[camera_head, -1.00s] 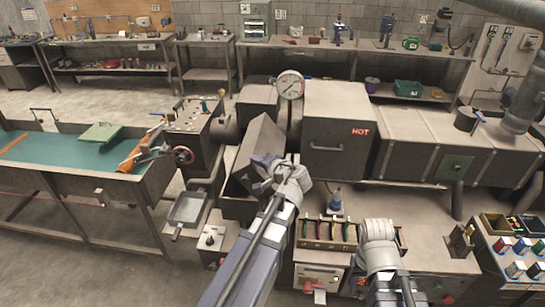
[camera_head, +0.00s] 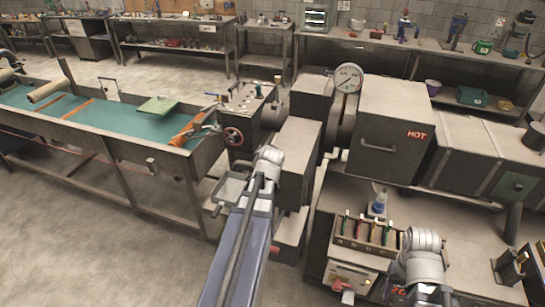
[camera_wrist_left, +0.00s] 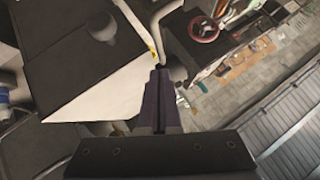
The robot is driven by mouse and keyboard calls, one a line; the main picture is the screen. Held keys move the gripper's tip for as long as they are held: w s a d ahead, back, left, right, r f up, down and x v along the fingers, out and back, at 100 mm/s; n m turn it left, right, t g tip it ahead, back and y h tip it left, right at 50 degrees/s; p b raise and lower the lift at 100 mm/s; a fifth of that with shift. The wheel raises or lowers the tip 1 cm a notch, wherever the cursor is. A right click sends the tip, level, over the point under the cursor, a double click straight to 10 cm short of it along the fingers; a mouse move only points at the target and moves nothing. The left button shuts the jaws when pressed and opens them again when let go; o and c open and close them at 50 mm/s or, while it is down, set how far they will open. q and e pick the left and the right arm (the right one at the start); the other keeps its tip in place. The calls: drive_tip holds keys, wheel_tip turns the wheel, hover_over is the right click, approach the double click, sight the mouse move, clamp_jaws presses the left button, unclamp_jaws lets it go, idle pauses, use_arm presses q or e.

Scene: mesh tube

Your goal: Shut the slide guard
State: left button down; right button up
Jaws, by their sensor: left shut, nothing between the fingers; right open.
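The slide guard (camera_head: 298,146), as I take it, is the grey metal box cover left of the oven marked HOT. It now stands squarely, with its flat top and front showing. My left gripper (camera_wrist_left: 160,75) is shut and empty, its dark fingers together in the left wrist view. In the head view the left wrist is just left of the guard, and its fingers are hidden. A dark panel with a round knob lies left of the fingers in the wrist view; I cannot tell whether they touch anything. My right gripper (camera_head: 421,240) is open over the lower bench, fingers mostly hidden.
The HOT oven (camera_head: 393,125) and a dial gauge (camera_head: 349,77) stand right of the guard. A handwheel (camera_head: 233,136) and a small tray (camera_head: 229,188) are to its left. A tool rack (camera_head: 368,232) sits near my right gripper. Bare floor lies at lower left.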

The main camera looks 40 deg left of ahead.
use_arm(q)
drive_tip(key=shift+s+a+f+b, duration=0.2)
drive_tip(key=shift+a+f+b, duration=0.3)
drive_tip(key=shift+a+f, duration=0.2)
drive_tip(key=shift+f, duration=0.1)
drive_tip(key=shift+r+p, duration=0.6)
drive_tip(key=s+d+r+p, duration=0.2)
drive_tip(key=s+r+p, duration=0.4)
drive_tip(key=r+p, duration=0.4)
drive_tip(key=shift+s, duration=0.4)
